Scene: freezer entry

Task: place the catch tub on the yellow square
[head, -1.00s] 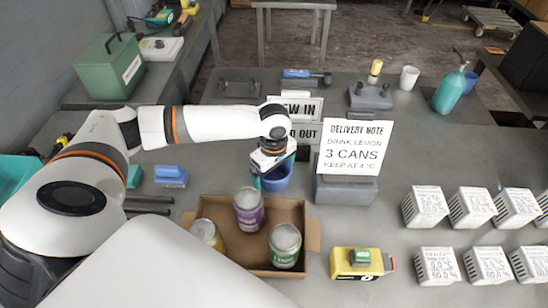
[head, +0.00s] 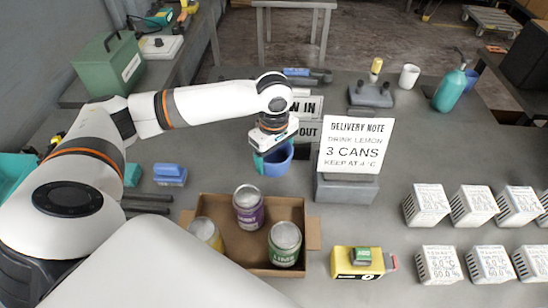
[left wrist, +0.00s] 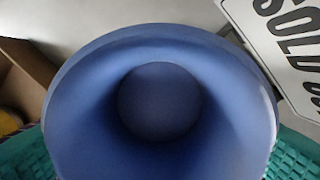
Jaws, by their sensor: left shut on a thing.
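The catch tub is a round blue tub (head: 281,163) in the middle of the head view, behind the cardboard box. My left gripper (head: 262,160) is shut on the tub; a teal fingertip shows at its left side. In the left wrist view the tub (left wrist: 160,100) fills most of the picture, seen into its empty inside, with teal finger parts at both lower corners. I cannot tell how high the tub is above the table. I see no yellow square marking on the table. My right gripper is not in view.
An open cardboard box (head: 312,236) with several cans stands in front of the tub. A delivery note stand (head: 346,188) is close on its right, with the NEW IN and SOLD OUT signs (head: 306,131) behind. A yellow device (head: 357,261) and white blocks (head: 426,205) lie further right.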

